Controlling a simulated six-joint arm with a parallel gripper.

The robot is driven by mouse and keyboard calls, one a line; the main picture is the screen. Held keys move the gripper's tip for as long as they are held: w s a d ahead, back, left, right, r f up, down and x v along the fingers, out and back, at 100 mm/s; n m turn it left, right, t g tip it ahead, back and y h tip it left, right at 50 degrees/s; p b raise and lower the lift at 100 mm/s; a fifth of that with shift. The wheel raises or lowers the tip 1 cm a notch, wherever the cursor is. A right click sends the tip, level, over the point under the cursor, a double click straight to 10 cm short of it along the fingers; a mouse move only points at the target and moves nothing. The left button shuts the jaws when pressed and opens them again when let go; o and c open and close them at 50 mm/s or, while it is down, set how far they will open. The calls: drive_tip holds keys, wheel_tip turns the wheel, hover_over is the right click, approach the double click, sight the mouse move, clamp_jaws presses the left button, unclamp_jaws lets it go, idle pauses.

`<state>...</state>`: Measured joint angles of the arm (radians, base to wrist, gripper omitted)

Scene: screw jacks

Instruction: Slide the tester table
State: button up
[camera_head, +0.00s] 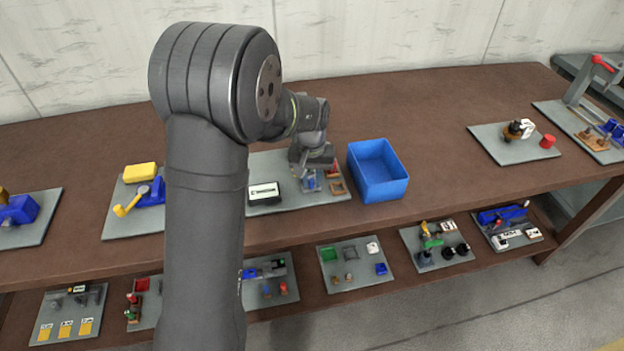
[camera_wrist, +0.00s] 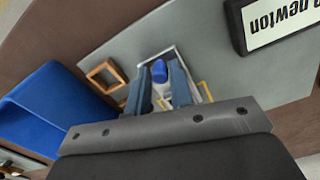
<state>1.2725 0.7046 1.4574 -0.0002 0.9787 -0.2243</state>
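The tester's grey board (camera_head: 290,205) lies on the upper shelf, with a black-framed white display box (camera_head: 264,193). The box reads "newton" in the wrist view (camera_wrist: 280,28). My gripper (camera_head: 311,176) points down over the right part of this board. In the wrist view its two blue-grey fingers (camera_wrist: 157,76) are apart, with a small blue rounded piece (camera_wrist: 159,70) between their tips. Gaps show beside the piece, so it does not look gripped. A pale frame surrounds this piece. I cannot tell which part is the table; my gripper hides much of the fixture.
An open wooden square frame (camera_wrist: 106,76) lies beside the fingers. A blue bin (camera_head: 378,172) stands just right of the board. Other boards with small devices lie left, right and on the lower shelf. The brown shelf behind the bin is clear.

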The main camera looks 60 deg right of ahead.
drive_tip(key=shift+o, duration=1.4)
wheel_tip(320, 180, up, 17)
drive_tip(key=shift+r, duration=0.2)
drive_tip(key=shift+a, duration=0.1)
drive_tip(key=s+a+f+t+h, duration=0.2)
drive_tip(key=s+a+h, duration=0.2)
drive_tip(key=a, duration=0.2)
drive_tip(key=x, duration=1.1)
drive_tip(key=w+x, duration=0.1)
drive_tip(key=x, duration=0.4)
drive_tip(key=shift+d+f, duration=0.1)
drive_tip(key=shift+f, duration=0.05)
